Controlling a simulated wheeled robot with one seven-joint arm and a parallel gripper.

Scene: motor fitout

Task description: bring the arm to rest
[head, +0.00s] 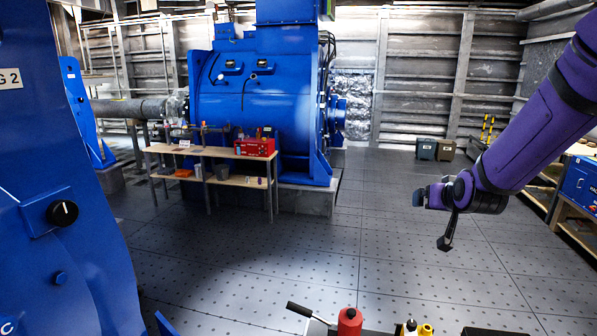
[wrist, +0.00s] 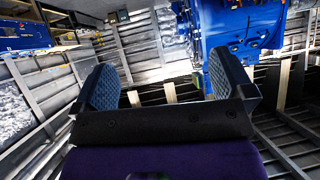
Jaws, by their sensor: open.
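My gripper (head: 428,196) is at the end of my purple arm, at the right of the head view, held in the air above the open floor. In the wrist view my gripper (wrist: 152,78) is open, with its two blue textured fingers wide apart. Nothing is between the fingers, and they touch nothing. The finger shape is hard to make out in the head view.
A large blue machine (head: 255,110) stands at the back. A workbench (head: 215,152) with a red toolbox (head: 255,147) is before it. The floor (head: 400,270) between is clear.

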